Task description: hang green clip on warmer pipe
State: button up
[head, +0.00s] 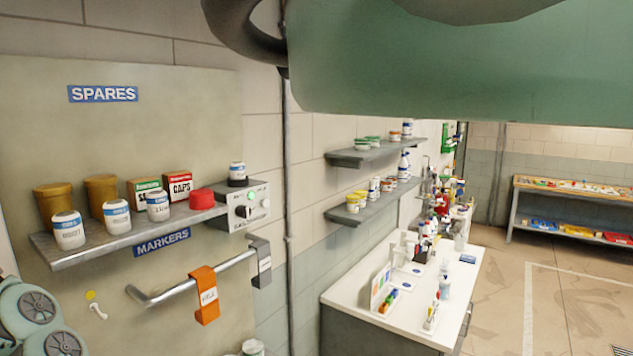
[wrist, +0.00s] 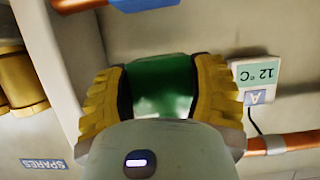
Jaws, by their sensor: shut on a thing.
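My gripper (wrist: 160,75) shows in the wrist view with yellow ridged fingers. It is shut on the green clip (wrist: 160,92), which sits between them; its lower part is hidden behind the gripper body. A copper-coloured pipe (wrist: 285,142) with a pale collar runs out to the right of the gripper. Above it a small display (wrist: 260,73) reads 12 °C, with a tag A (wrist: 257,97) and a dark cable. I cannot tell whether the clip touches any pipe. No second temperature reading is seen. The head view does not show the gripper or the clip.
In the head view, a rail (head: 180,291) under the MARKERS sign (head: 161,243) holds an orange clip (head: 203,296) and a grey clip (head: 260,262). A shelf (head: 120,238) above holds jars and boxes. A white-topped bench (head: 345,298) stands right. A large green shape blocks the upper right.

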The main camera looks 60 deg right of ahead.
jog(key=shift+d, duration=0.1)
jog(key=o, duration=1.3)
jog(key=shift+c, duration=0.2)
